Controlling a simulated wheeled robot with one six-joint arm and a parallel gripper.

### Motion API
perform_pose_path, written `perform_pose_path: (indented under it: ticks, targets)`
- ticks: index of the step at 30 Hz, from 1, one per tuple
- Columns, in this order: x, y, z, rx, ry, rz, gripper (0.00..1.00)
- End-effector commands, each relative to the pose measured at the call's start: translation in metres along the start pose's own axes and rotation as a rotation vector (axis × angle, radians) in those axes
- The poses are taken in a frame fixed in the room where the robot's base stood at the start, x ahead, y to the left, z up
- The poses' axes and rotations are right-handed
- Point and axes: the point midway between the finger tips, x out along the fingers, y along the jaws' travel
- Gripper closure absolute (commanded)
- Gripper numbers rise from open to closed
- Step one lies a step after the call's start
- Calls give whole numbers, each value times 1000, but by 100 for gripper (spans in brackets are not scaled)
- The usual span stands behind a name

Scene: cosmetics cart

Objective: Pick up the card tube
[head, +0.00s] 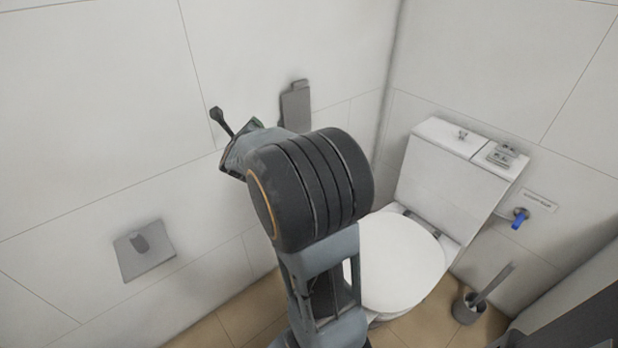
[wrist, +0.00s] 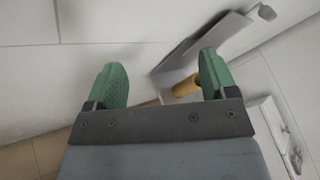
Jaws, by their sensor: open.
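The card tube (wrist: 186,87) is a small brown cylinder in the wrist view. It shows below a grey metal wall holder (wrist: 205,40), just left of the right fingertip and partly hidden by it. My gripper (wrist: 161,71) has two green fingers spread wide apart, with nothing held between them. I cannot tell whether the right finger touches the tube. In the head view the holder (head: 296,107) is on the tiled wall behind my arm. The tube is not visible there, and my arm hides most of the gripper.
A white toilet (head: 402,262) stands right of my arm with its lid down. A toilet brush (head: 470,306) stands on the floor to its right, below a blue-handled valve (head: 520,219). A grey wall plate (head: 144,250) is at the left. The lower left wall is otherwise bare.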

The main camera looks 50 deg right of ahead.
Motion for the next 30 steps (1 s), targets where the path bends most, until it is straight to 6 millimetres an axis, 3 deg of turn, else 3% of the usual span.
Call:
perform_pose_path:
  ticks: [1, 3, 6, 10, 18, 30]
  targets:
    - [22, 13, -42, 128, 36, -88, 22]
    - [38, 10, -75, 298, 62, -214, 22]
    - [53, 7, -116, 486, 76, -372, 22]
    - [62, 4, -153, 648, 70, -527, 22]
    - [79, -10, -186, 771, 49, -662, 22]
    - [128, -43, -202, 772, 48, -662, 22]
